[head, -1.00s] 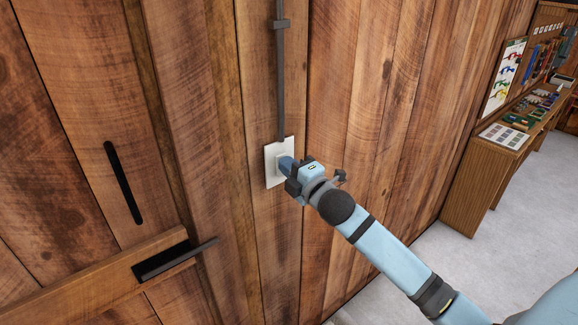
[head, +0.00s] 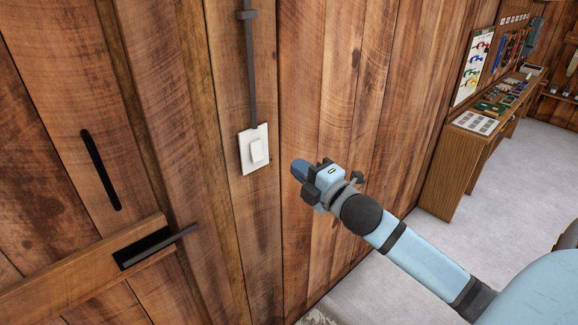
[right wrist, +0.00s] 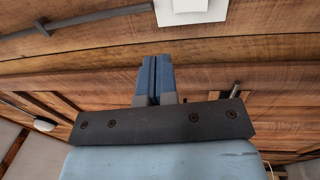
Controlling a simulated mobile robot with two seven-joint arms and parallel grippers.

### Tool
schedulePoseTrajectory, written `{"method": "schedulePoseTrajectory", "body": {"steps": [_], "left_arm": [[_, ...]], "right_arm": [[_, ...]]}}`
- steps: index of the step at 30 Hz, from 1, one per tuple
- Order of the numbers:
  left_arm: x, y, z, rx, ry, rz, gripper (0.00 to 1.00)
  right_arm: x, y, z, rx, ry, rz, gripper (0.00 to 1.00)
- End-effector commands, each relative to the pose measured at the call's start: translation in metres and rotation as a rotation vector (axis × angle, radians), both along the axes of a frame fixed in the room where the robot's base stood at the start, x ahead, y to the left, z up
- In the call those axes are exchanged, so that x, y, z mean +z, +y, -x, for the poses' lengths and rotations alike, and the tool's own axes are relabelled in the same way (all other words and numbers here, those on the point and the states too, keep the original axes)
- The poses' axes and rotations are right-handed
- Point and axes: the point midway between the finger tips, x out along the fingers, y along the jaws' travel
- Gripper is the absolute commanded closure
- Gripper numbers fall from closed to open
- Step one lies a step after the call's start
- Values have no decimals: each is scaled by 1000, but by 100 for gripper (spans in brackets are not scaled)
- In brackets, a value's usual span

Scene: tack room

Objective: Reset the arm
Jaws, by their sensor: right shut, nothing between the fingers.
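My right gripper (head: 299,169) is shut and empty, out in front of the wooden wall. It is to the right of a white light switch (head: 257,150) and apart from it. In the right wrist view, the blue fingers (right wrist: 154,75) are pressed together with nothing between them, and the white switch plate (right wrist: 190,12) shows at the top edge. My light blue right arm (head: 425,262) reaches in from the lower right. My left gripper is in neither view.
A dark conduit (head: 251,75) runs up the wall from the switch. A wooden door with a black handle (head: 100,170) and a latch (head: 155,246) is at left. A wooden workbench (head: 455,170) with tools stands at the far right. Grey floor (head: 400,270) is open between.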

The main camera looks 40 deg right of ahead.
Motion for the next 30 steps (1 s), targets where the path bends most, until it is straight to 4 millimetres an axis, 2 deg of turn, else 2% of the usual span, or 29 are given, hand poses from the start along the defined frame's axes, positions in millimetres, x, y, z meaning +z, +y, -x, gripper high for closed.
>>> {"method": "schedulePoseTrajectory", "body": {"steps": [19, 21, 23, 26, 29, 30], "left_arm": [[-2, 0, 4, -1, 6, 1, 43], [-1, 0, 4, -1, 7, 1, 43], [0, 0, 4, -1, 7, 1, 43], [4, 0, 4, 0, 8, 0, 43], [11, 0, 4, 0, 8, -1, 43], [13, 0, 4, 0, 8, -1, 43]], "right_arm": [[1, -1, 4, -1, 0, 0, 100], [-4, 0, 5, 1, 11, -16, 100], [-16, 3, 6, 5, 41, -58, 100], [-59, 14, 13, 14, 141, -211, 100], [-123, 35, 31, 9, 288, -446, 100], [-149, 47, 42, 2, 352, -552, 100]]}}
